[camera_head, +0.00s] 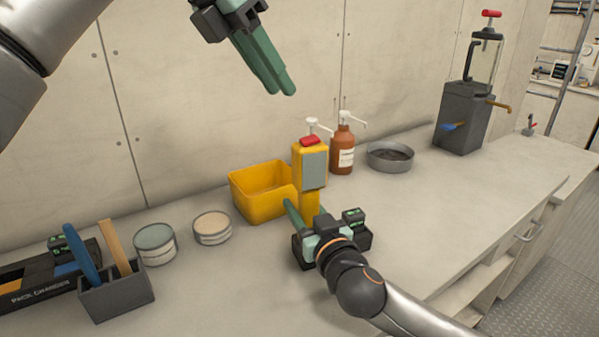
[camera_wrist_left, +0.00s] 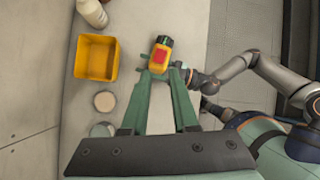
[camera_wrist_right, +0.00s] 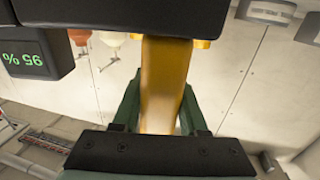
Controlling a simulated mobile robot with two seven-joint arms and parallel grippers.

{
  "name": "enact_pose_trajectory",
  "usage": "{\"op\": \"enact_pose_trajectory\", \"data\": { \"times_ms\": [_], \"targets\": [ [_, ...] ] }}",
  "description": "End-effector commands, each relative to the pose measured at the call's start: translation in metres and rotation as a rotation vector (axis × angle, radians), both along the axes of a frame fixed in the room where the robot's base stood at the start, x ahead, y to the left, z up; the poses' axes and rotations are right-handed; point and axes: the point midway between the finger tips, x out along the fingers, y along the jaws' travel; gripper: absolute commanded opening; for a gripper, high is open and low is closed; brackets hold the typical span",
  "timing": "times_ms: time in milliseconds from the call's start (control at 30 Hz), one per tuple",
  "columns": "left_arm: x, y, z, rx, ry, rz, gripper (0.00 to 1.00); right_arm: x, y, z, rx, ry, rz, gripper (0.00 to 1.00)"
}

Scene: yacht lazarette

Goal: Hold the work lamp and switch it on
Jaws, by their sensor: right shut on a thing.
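The work lamp (camera_head: 300,165) is yellow with a red top and a grey front panel, which looks dull, not glowing. It stands upright in my right gripper (camera_head: 303,212), which is shut on its lower yellow handle. The handle (camera_wrist_right: 165,85) shows between the green fingers in the right wrist view. My left gripper (camera_head: 282,90) is high above the counter, up and left of the lamp, empty. In the left wrist view its fingers (camera_wrist_left: 161,78) are apart, with the lamp's red button (camera_wrist_left: 161,55) beyond their tips. Whether the lamp's base touches the counter is hidden.
A yellow bin (camera_head: 245,205) is left of the lamp. A brown pump bottle (camera_head: 343,155) and a grey dish (camera_head: 390,158) are behind it. Two cans (camera_head: 155,245) and a grey tool holder (camera_head: 118,293) stand at left. The right counter is mostly clear.

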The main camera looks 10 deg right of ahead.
Motion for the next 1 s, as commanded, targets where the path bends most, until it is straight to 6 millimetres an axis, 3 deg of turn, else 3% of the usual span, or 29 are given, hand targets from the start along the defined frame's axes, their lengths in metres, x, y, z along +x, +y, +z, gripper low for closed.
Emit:
{"op": "enact_pose_trajectory", "data": {
  "times_ms": [233,667,1000],
  "targets": [
    [0.015,0.001,-0.007,-0.235,0.215,0.259,0.00,0.000,0.000,-0.001,0.000,0.002,-0.001,0.00],
    [0.023,0.016,-0.018,-0.646,0.876,0.771,0.00,0.000,0.000,-0.001,0.000,0.002,-0.001,0.00],
    [0.014,0.042,-0.028,-0.815,1.564,1.122,0.00,0.000,0.000,-0.001,0.000,0.002,0.000,0.00]
  ]
}}
